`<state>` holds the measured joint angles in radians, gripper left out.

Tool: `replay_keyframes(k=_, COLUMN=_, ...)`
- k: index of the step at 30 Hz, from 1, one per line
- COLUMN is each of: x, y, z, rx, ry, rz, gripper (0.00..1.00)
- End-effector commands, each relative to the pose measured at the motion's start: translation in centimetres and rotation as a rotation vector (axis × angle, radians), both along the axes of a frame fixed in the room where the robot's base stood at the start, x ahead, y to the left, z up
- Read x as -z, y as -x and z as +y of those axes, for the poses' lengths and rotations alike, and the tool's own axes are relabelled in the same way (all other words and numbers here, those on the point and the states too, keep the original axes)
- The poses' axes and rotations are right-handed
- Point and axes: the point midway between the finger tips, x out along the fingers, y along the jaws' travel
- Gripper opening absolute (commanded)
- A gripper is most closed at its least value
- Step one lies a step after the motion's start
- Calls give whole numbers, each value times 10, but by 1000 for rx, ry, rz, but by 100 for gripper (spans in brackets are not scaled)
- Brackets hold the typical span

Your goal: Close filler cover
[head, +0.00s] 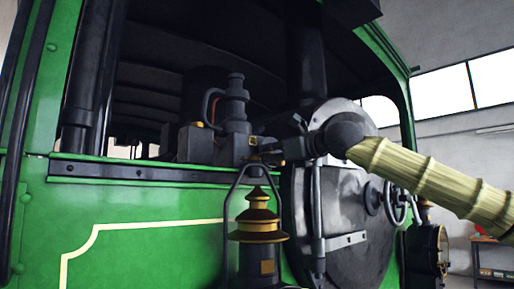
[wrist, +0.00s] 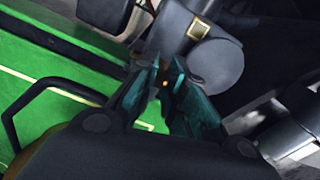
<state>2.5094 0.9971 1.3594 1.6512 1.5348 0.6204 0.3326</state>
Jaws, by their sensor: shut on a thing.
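A dark grey fitting with a brass square, which looks like the filler cover (head: 236,150), sits on the ledge above the green side panel in the head view. In the wrist view the cover (wrist: 215,62) is a dark rounded piece just beyond the fingertips. My gripper (head: 264,150) reaches it from the right. In the wrist view the teal fingers of my gripper (wrist: 167,68) are close together at the cover's near edge, with a narrow gap between them. The exact contact is dark, and how far the cover stands open cannot be told.
A brass-topped lantern (head: 258,220) with a wire handle stands just below my gripper. The round grey boiler door (head: 335,225) with its handwheel is under my arm. A dark valve column (head: 236,100) rises behind the fitting. The green panel (head: 150,250) is clear at left.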

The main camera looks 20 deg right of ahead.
Motion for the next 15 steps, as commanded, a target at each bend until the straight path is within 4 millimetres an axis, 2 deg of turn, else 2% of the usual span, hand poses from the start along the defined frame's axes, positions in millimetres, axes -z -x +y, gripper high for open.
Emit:
replay_keyframes(k=6, x=-1, y=3, z=-11, rx=0, ry=-1, rz=0, gripper=0)
replay_keyframes(k=15, x=-1, y=3, z=-13, rx=1, ry=-2, rz=-2, gripper=0)
